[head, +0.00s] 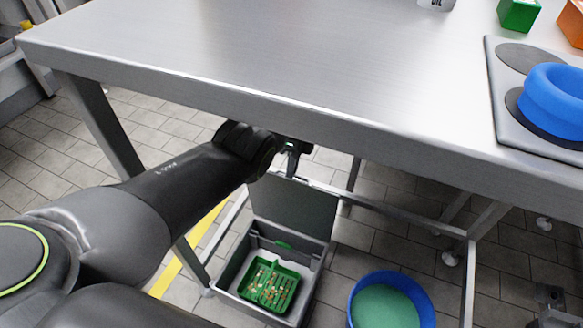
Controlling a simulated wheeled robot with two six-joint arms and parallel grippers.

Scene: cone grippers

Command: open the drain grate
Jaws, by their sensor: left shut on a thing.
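The drain grate (293,212) is a flat grey lid standing raised, close to upright, at the back of a grey box (309,285) on the floor under the table. Inside the open box lies a green basket (268,284) holding small light-coloured bits. My left gripper (291,166) is just below the table's front edge, at the top edge of the grate. It is shut on the grate, though the fingers are small and dark here. My right gripper is not in view.
The steel table (260,50) overhangs my left arm closely. A blue tub (391,298) with green contents stands on the floor right of the box. Table legs and a low crossbar flank the box.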

